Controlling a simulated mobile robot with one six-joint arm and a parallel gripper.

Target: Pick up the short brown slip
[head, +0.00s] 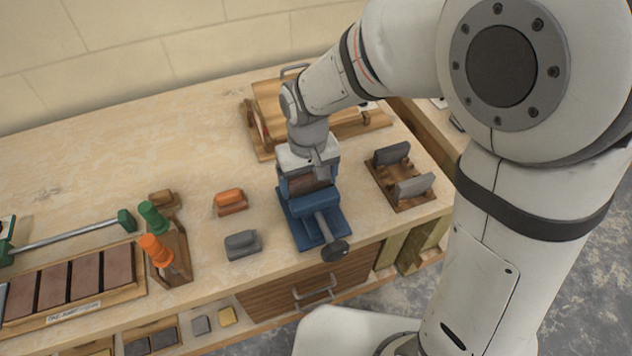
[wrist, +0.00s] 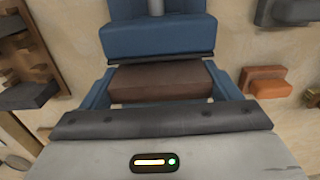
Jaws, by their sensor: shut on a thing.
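My gripper (head: 308,172) points down over the blue vise (head: 318,222) near the bench's front edge. Its blue fingers are shut on a short brown slip (head: 308,185). In the wrist view the slip (wrist: 160,82) lies crosswise between the two fingers, with a finger at each end. The blue vise (wrist: 158,35) is just beyond it, with a dark jaw edge close to the slip. I cannot tell whether the slip touches the vise. The slip's underside is hidden.
An orange-topped block (head: 230,201) and a grey block (head: 242,244) stand left of the vise. A wooden stand with grey pads (head: 400,178) is to the right. A wooden rack (head: 268,108) is behind. A tray of brown slips (head: 75,285) lies at left. The back left bench is clear.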

